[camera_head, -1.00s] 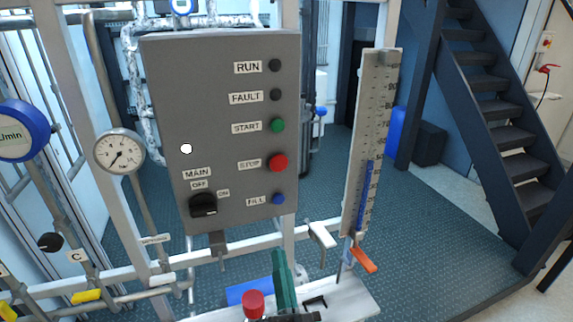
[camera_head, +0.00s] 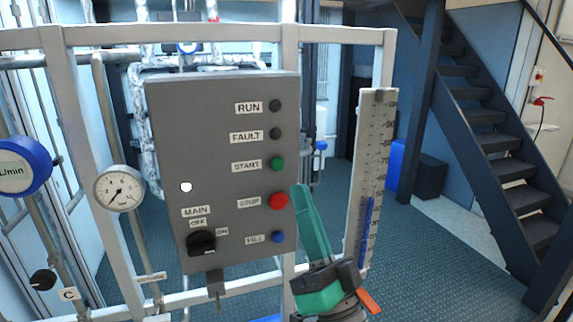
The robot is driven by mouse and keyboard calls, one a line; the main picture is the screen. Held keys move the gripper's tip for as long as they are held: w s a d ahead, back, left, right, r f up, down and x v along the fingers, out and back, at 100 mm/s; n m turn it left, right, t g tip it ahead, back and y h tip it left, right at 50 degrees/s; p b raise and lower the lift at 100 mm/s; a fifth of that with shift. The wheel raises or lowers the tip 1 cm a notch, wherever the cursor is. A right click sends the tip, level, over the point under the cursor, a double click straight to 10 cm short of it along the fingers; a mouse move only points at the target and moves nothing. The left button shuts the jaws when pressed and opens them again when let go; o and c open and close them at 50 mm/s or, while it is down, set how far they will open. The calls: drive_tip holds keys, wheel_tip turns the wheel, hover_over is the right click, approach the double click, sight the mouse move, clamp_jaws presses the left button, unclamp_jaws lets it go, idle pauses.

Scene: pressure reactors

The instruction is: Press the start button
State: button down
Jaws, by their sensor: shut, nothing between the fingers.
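The green start button (camera_head: 277,164) is on the right side of the grey control panel (camera_head: 215,145), beside its START label. The red stop button (camera_head: 278,201) is below it. My gripper (camera_head: 300,190) has green fingers, shut and empty, pointing up and slightly left. Its tips are at the panel's right edge in the picture, below and right of the start button and right of the stop button. The start button is in full view. I cannot tell how far the fingertips are from the panel face.
The panel also bears dark RUN (camera_head: 275,105) and FAULT (camera_head: 275,133) lamps, a blue FILL button (camera_head: 278,237) and a black MAIN knob (camera_head: 201,242). A scaled level gauge (camera_head: 373,180) stands right of my gripper. A dial gauge (camera_head: 119,188) is left of the panel.

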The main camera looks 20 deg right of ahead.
sight(277, 164)
drive_tip(key=shift+w, duration=0.15)
drive_tip(key=shift+w+a, duration=0.2)
drive_tip(key=shift+w, duration=1.95)
drive_tip(key=shift+w+a, duration=0.15)
drive_tip(key=shift+w, duration=2)
drive_tip(key=shift+s+d, duration=0.1)
drive_tip(key=shift+d, duration=0.15)
drive_tip(key=shift+w, duration=0.25)
